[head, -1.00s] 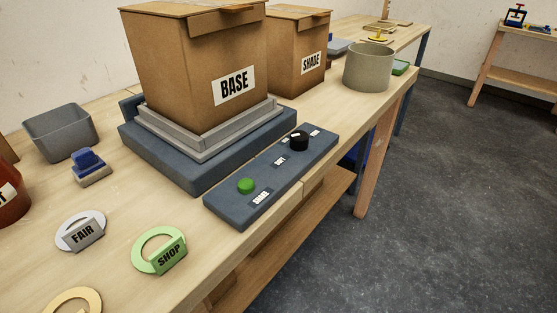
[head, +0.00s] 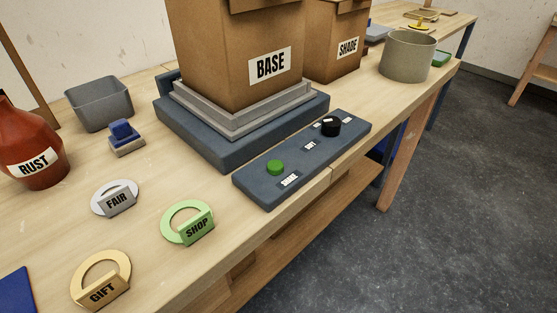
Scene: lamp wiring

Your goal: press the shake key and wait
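The control panel (head: 262,187) is a dark blue slab at the front edge of the bench. A green round key (head: 275,167) stands at its near left end, beside a small label (head: 289,180) that seems to read "SHAKE". A black knob (head: 330,126) sits toward its far end, with small labels around it. Behind the panel, a cardboard box labelled BASE (head: 270,66) stands on a grey tray on a dark blue platform (head: 215,150). Neither of my grippers shows in the head view, and nothing touches the green key.
A SHADE box (head: 347,47) and a grey round pot (head: 407,57) stand farther right. Tags FAIR (head: 117,203), SHOP (head: 197,230) and GIFT (head: 102,292) lie at the near left. A red RUST bottle (head: 33,160), a grey bin (head: 101,105) and a blue-handled block (head: 124,134) stand behind them.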

